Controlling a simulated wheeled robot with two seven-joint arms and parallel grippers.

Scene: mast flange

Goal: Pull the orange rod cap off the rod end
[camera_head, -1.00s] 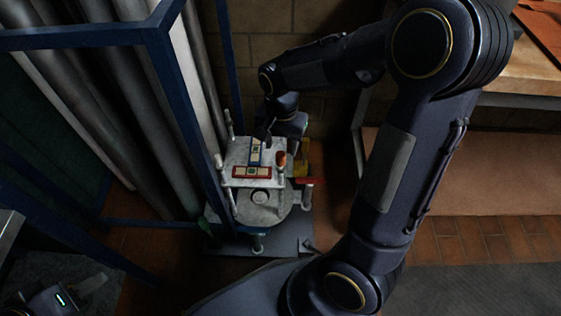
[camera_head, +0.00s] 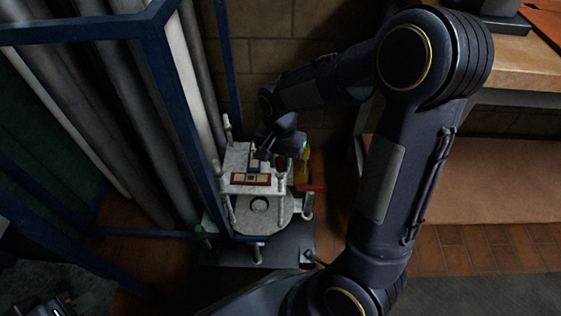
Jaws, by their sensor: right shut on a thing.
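A white two-tier fixture (camera_head: 279,222) stands beside the pipes, with upright rods at its corners. The orange rod cap (camera_head: 281,162) is at the top of the front-right rod (camera_head: 281,186); it looks dark red in shadow and is partly hidden. My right gripper (camera_head: 271,153) reaches down from behind over the upper plate, at the cap, and is shut on it; its fingertips are small and dark. Whether the cap is still seated on the rod cannot be told. My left gripper (camera_head: 62,304) is at the bottom left corner, mostly cut off.
A red-framed label block (camera_head: 250,179) and a blue-and-cream piece lie on the upper plate. A red bar (camera_head: 311,188) and a yellow part (camera_head: 302,168) are at its right. A blue frame (camera_head: 187,130) and grey pipes stand close at the left. A wooden bench (camera_head: 510,75) is at the right.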

